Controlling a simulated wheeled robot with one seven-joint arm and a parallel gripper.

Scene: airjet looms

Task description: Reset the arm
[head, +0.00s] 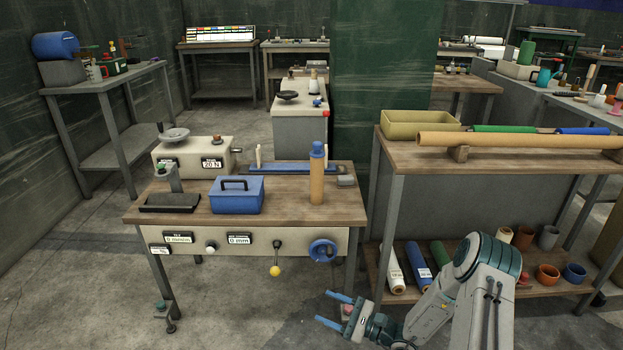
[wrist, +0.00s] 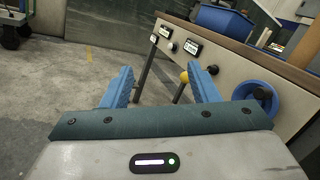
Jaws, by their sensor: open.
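My gripper (head: 332,309) is low at the bottom of the head view, in front of the wooden workbench (head: 281,208) and right of its middle. Its two blue fingers are apart, with nothing between them. My grey and teal arm reaches in from the lower right and is bent at the elbow. In the wrist view my gripper (wrist: 160,88) shows open fingers, with the bench's front panel (wrist: 229,78) beyond and to the right. The fingers look clear of the bench.
The bench front carries a yellow-knobbed lever (head: 275,270) and a blue handwheel (head: 322,250). A blue box (head: 236,195) sits on top. A two-level shelf table (head: 397,157) with rolls and pots stands close on the right. Open floor (head: 230,300) lies to the left.

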